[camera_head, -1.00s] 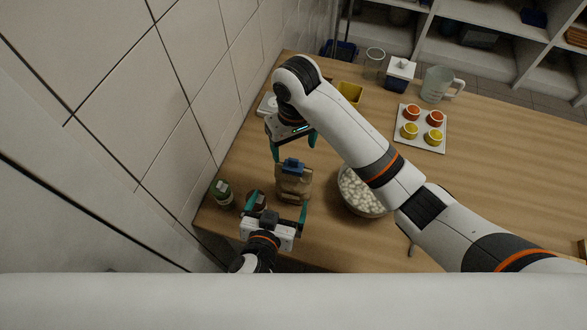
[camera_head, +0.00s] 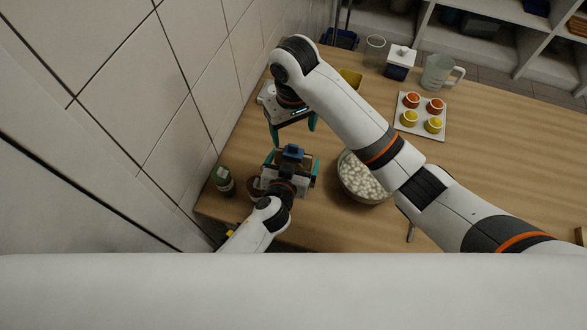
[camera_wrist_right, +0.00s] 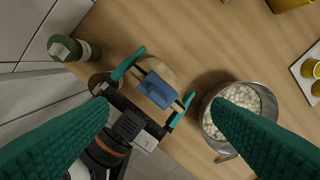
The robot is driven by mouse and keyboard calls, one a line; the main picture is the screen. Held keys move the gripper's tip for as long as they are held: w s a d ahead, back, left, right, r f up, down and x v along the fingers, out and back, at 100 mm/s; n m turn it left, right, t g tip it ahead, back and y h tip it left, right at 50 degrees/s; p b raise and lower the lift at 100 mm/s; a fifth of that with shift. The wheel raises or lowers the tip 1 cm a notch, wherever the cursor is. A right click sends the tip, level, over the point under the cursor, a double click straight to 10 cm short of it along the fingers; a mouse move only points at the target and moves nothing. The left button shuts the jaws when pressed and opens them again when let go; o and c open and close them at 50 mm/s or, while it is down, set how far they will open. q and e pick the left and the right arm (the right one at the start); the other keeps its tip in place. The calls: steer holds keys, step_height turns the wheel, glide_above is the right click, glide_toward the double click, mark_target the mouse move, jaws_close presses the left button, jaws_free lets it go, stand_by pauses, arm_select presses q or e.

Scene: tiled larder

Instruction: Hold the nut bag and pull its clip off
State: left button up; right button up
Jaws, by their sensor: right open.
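The nut bag (camera_head: 304,159) stands on the wooden table, beige in the right wrist view (camera_wrist_right: 160,70), with a blue clip (camera_head: 293,151) across its top. The clip also shows in the right wrist view (camera_wrist_right: 156,90). My left gripper (camera_head: 292,164) is open, with its teal fingers on either side of the bag. I cannot tell whether they touch it, and the gripper hides the bag's lower part. My right gripper (camera_head: 293,129) is open and empty, beyond the bag in the head view. In its wrist view, the clip shows between its wide-apart fingers.
A bowl of white pieces (camera_head: 352,168) stands close to the right of the bag. The tiled wall (camera_head: 205,70) is close on the left. A muffin tray (camera_head: 424,132) lies farther right.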

arm_select(q)
steer(key=c, duration=1.1)
steer(key=shift+c, duration=0.2)
arm_select(e)
steer(key=shift+r, duration=0.1)
steer(key=c, duration=0.3)
steer(key=shift+w+a+r+n, duration=0.15)
steer(key=shift+r+n, duration=0.35)
steer(key=shift+n, duration=0.1)
steer(key=shift+w+a+r+n, duration=0.15)
steer(key=shift+r+n, duration=0.35)
steer(key=shift+n, duration=0.1)
steer(key=c, duration=0.6)
steer(key=shift+o, duration=0.2)
step_height(320, 180, up, 4)
steer(key=n, duration=0.7)
glide_above(293, 145)
step_height(293, 145, down, 12)
steer(key=shift+r, duration=0.1)
